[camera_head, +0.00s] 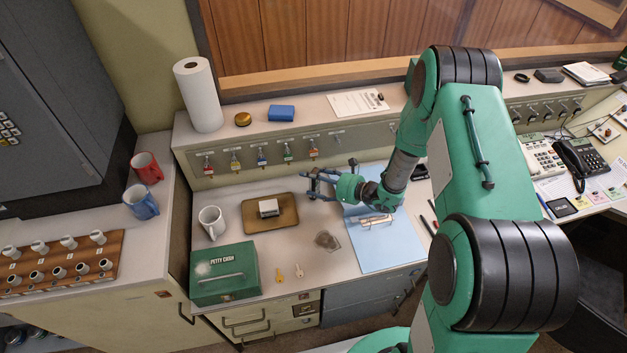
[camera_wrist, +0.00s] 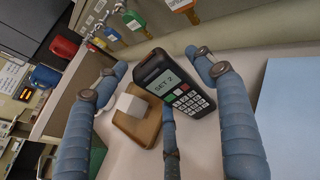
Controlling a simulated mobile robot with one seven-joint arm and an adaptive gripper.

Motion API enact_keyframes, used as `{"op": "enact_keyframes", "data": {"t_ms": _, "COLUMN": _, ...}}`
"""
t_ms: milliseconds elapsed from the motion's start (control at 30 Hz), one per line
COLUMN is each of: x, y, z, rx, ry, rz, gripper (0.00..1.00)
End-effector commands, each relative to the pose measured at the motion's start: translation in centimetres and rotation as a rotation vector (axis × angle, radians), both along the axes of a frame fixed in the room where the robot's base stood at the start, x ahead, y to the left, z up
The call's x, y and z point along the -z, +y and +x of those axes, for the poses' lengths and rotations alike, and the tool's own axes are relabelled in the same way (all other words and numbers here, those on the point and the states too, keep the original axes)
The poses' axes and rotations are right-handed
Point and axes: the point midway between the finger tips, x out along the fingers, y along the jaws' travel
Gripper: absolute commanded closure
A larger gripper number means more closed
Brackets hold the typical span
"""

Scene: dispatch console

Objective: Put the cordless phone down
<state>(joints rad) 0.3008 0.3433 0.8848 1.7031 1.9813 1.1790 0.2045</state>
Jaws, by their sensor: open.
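The cordless phone (camera_wrist: 175,84), a dark handset with a lit screen reading SET 2 and a keypad, shows in the wrist view between the fingers of my gripper (camera_wrist: 185,85). The fingers are spread open, with one blue finger on each side and a third below the phone. I cannot tell whether any finger touches it or what it rests on. In the head view my gripper (camera_head: 325,177) is over the counter, right of the brown tray; I cannot make out the phone there. The tray (camera_head: 250,222) holds a small pale block (camera_head: 269,207).
A white mug (camera_head: 211,222) and a green petty cash box (camera_head: 225,274) stand left of my gripper. Two key tags (camera_head: 289,272) lie in front. A blue sheet (camera_head: 385,250) with small items lies right. Hanging key tags (camera_head: 262,157) line the panel behind.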

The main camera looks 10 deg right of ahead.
Motion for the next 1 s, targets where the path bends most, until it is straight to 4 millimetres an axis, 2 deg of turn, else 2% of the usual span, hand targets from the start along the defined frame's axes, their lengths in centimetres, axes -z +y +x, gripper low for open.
{"op": "enact_keyframes", "data": {"t_ms": 267, "x": -0.7, "y": -0.9, "z": -0.7, "rx": 0.003, "ry": 0.0, "rz": 0.0, "gripper": 0.31}}
{"op": "enact_keyframes", "data": {"t_ms": 800, "x": -2.9, "y": -6.1, "z": -5.9, "rx": 0.003, "ry": 0.001, "rz": -0.001, "gripper": 0.31}}
{"op": "enact_keyframes", "data": {"t_ms": 1000, "x": -3.6, "y": -7.5, "z": -7.3, "rx": 0.002, "ry": 0.0, "rz": 0.0, "gripper": 0.31}}
